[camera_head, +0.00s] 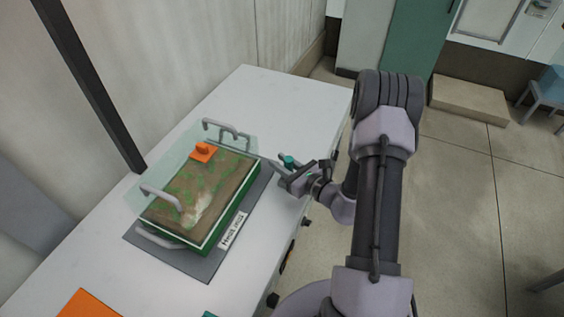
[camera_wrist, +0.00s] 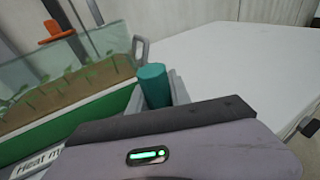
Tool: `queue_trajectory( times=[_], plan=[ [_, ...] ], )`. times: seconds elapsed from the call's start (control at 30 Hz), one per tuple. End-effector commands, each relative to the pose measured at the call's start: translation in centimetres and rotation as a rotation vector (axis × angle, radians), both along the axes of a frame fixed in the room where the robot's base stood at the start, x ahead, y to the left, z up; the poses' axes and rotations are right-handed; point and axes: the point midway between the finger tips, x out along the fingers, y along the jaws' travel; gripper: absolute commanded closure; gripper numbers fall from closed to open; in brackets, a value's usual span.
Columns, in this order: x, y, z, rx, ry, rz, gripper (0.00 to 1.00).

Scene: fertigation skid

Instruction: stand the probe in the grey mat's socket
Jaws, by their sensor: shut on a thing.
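The probe shows as a teal cylinder (camera_head: 288,160) between the jaws of my gripper (camera_head: 284,167), which is shut on it. In the wrist view the probe's teal top (camera_wrist: 152,84) stands up roughly upright between the grey fingers (camera_wrist: 180,91); its lower part is hidden by my gripper. The grey mat (camera_head: 203,265), labelled as a heat mat, lies under a green-sided tray of soil (camera_head: 195,200). My gripper is held beside the mat's far right end, over the white table. I cannot make out the mat's socket.
The tray holds seedlings, and an orange piece (camera_head: 203,152) is on it. A clear panel (camera_head: 150,190) and grey handles (camera_head: 228,132) rise around it. An orange square (camera_head: 88,304) and a sliver of teal are at the near edge. The white table (camera_head: 285,105) is clear behind the tray.

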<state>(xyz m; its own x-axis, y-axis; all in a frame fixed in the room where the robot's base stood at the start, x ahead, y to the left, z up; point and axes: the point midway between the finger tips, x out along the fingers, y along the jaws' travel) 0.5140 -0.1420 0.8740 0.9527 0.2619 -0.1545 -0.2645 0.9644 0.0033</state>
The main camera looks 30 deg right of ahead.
Motion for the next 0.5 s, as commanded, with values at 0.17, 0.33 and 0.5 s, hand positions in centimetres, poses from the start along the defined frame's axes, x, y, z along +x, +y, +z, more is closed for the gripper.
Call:
queue_trajectory(
  times=[0.17,0.33,0.5],
  plan=[
    [0.0,0.0,-0.5,0.001,-0.002,0.000,1.00],
    [0.0,0.0,-1.0,0.001,-0.003,0.000,1.00],
    [0.0,0.0,-1.0,0.001,-0.003,0.000,0.70]
  ],
)
